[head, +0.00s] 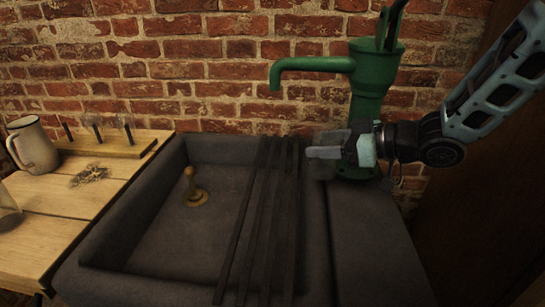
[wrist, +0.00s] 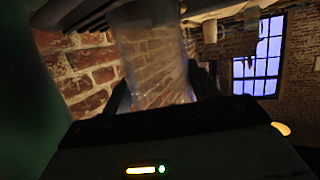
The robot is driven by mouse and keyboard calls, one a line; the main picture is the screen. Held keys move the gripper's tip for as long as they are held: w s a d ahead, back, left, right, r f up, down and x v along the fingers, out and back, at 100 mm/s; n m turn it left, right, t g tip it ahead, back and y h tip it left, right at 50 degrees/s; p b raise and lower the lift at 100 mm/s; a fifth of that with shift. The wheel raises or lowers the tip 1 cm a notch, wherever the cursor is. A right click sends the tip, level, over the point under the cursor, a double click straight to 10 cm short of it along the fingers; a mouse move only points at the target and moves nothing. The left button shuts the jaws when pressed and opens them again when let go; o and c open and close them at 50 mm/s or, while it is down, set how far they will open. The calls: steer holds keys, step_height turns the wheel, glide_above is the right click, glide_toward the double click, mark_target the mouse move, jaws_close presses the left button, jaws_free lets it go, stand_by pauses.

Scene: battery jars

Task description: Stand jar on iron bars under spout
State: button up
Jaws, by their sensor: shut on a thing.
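A clear glass jar (wrist: 155,50) is between the two fingers of my gripper (wrist: 162,88) in the wrist view; the brick wall shows through it. In the head view my gripper (head: 322,151) is shut, and the jar is hard to make out against it. The gripper is over the right edge of the sink, right of the iron bars and lower than the spout. The dark iron bars (head: 245,240) run front to back across the right part of the sink. The green pump's spout (head: 290,64) reaches left over the back of the bars, its mouth pointing down.
The green pump (head: 368,90) stands behind my gripper, close to it. The grey stone sink (head: 150,190) holds a brass plug (head: 191,185). The bars look empty.

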steer(key=x, duration=1.2)
steer(key=shift+w+a+b, duration=0.2)
steer(key=shift+a+b, duration=0.1)
steer(key=shift+b, duration=0.15)
steer(key=shift+f, duration=0.1)
steer(key=o, duration=1.1)
steer(key=shift+c, duration=0.2)
